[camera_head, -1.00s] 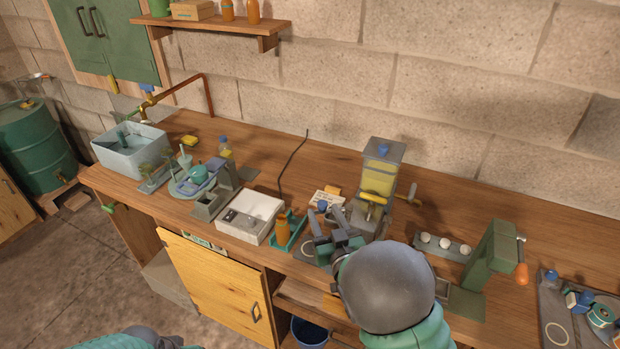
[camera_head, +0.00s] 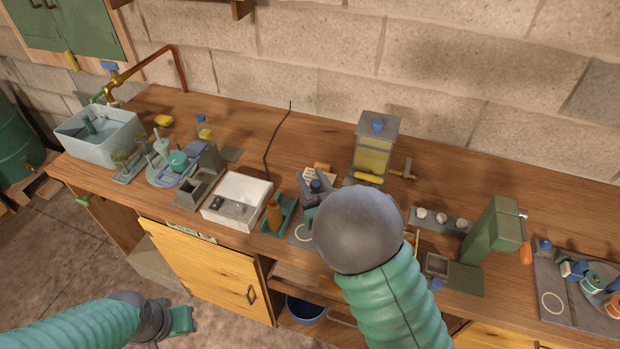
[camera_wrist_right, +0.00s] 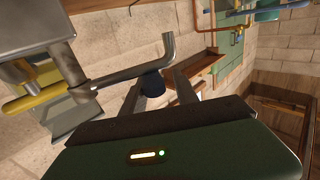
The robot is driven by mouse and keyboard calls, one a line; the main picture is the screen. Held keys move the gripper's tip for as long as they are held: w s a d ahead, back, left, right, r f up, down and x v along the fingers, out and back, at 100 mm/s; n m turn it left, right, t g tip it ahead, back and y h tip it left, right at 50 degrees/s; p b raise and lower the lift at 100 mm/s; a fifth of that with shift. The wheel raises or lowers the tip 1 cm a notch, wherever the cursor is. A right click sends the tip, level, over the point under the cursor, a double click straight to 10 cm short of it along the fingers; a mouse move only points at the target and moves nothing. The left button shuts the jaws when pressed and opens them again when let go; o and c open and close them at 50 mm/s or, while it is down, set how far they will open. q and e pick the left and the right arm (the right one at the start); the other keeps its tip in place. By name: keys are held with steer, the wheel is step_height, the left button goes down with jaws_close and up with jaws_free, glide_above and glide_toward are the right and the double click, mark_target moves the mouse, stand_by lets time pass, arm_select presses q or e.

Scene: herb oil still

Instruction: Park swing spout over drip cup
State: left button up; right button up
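The swing spout (camera_wrist_right: 120,74) is a grey metal tube with a bent end in the right wrist view, running from the dispenser at left. A dark blue knob (camera_wrist_right: 152,83) sits by the tube; it also shows in the head view (camera_head: 316,185). My right gripper (camera_wrist_right: 160,92) has its fingers apart on either side of the knob, with a gap to one finger; contact with the other is unclear. My wrist hides much of this in the head view. My left gripper (camera_head: 181,320) hangs low over the floor, its fingers unclear. I cannot make out the drip cup.
The dispenser with yellow oil (camera_head: 373,158) stands behind my right wrist. An orange bottle (camera_head: 274,215) in a green tray and a white box (camera_head: 238,200) stand left of it. A green press (camera_head: 493,232) stands right. The back of the bench is mostly clear.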

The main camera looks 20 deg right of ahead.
steer(key=shift+w+d+f, duration=0.1)
steer(key=shift+d+f, duration=0.15)
steer(key=shift+d, duration=0.1)
jaws_close()
steer(key=shift+a, duration=0.35)
steer(key=shift+d, duration=0.1)
